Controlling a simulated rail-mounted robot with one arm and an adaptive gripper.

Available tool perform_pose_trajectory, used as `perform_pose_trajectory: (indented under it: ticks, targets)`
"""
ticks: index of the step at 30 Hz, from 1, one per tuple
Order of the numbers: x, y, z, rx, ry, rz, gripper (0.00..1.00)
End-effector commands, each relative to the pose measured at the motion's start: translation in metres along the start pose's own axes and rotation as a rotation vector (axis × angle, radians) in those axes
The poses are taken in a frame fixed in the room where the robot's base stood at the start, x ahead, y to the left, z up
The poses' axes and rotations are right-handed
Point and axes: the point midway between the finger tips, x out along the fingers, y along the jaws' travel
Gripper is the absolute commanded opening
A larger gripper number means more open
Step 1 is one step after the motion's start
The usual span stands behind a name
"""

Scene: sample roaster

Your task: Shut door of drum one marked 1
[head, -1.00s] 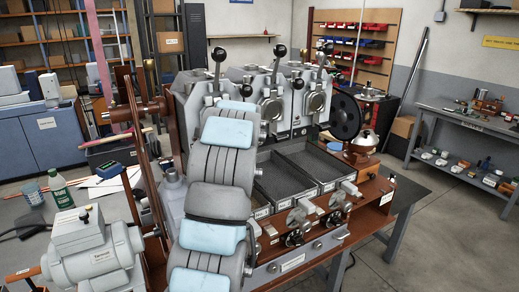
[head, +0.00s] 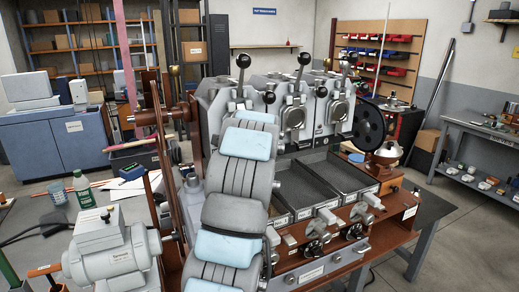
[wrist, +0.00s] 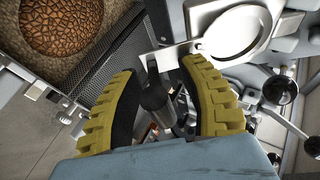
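In the wrist view my gripper (wrist: 158,68) has its two yellow ribbed fingers apart, one on each side of a dark handle (wrist: 155,97). I cannot tell whether they touch it. A pale metal plate with a round raised ring (wrist: 235,32) lies just beyond, with a bracket running toward the handle. It looks like a drum door, but no mark 1 is legible. In the head view the roaster's left drum front is mostly hidden behind my arm, as is my gripper. The middle drum front (head: 293,117) and right drum front (head: 338,110) show to its right.
Dark mesh trays (head: 340,178) sit below the drums. Levers with black knobs (head: 304,58) rise above them. In the wrist view a brown cracked-looking round surface (wrist: 62,25) is at upper left. A motor (head: 112,262) and green bottle (head: 83,190) stand at left.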

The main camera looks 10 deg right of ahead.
Motion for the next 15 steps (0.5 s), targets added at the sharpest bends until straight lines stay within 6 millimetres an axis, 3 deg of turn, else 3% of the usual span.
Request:
perform_pose_trajectory:
  ticks: [8,15]
  targets:
    - [-0.003,0.001,-0.004,0.002,0.006,0.0,0.41]
    - [-0.027,0.0,-0.004,0.002,0.008,-0.002,0.41]
